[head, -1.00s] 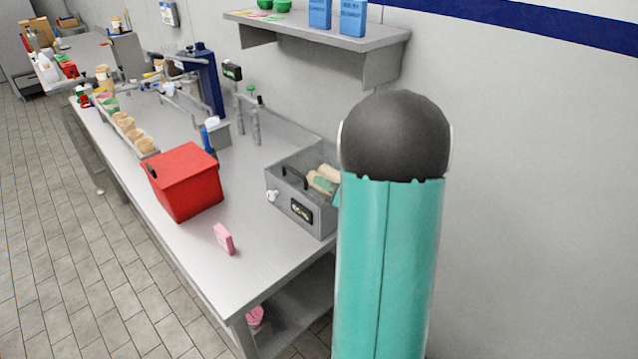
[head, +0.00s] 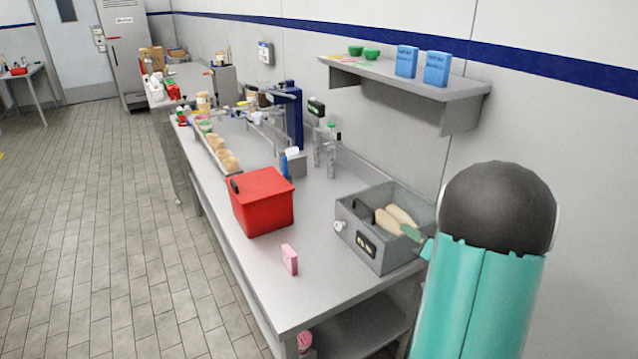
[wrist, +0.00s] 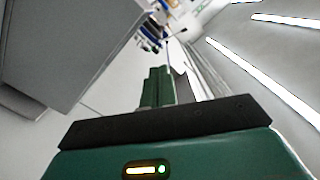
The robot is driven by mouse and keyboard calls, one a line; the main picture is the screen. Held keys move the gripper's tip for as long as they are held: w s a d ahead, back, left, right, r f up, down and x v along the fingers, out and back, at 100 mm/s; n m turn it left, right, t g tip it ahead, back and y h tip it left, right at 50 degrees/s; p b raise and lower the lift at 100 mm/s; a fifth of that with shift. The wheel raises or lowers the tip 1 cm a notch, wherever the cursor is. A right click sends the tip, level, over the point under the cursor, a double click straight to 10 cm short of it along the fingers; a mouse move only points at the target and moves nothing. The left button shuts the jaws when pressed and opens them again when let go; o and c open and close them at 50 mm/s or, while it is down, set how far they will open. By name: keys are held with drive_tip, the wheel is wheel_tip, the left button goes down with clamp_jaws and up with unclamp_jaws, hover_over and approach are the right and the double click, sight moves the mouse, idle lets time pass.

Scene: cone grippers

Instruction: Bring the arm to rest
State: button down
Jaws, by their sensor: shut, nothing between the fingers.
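My gripper (wrist: 158,88) shows in the wrist view as two green fingers side by side, closed together with nothing between them. In the head view my teal arm with its dark round joint rises at the right and hides part of the bench's right end. A small green tip (head: 412,233), which looks like part of my gripper, shows just left of the arm, over the right side of the grey box (head: 365,222) in the picture. I cannot tell whether it touches the box.
The metal bench (head: 230,262) carries a red bin (head: 263,203), a pink block (head: 289,260) and a row of tan cups. A wall shelf (head: 400,78) holds blue boxes and green bowls. A grey slab (wrist: 75,45) fills the wrist view's upper left. The tiled floor at left is clear.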

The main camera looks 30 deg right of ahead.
drive_tip(key=a+r+n+g+y, duration=0.2)
drive_tip(key=a+r+g+y, duration=0.15)
drive_tip(key=a, duration=0.95)
drive_tip(key=a+r+n+g+y, duration=0.2)
drive_tip(key=a+g+y, duration=0.25)
drive_tip(key=a, duration=0.95)
drive_tip(key=s+a+r+g+h, duration=0.1)
drive_tip(key=s+a+g+h, duration=0.1)
drive_tip(key=s+a+h, duration=0.2)
drive_tip(key=s+a+r+n+g+h, duration=0.1)
drive_tip(key=s+a+h, duration=0.3)
drive_tip(key=s, duration=0.6)
drive_tip(key=shift+s+a+r+g+h, duration=0.25)
drive_tip(key=shift+a+g+h, duration=0.15)
drive_tip(key=shift+h, duration=0.4)
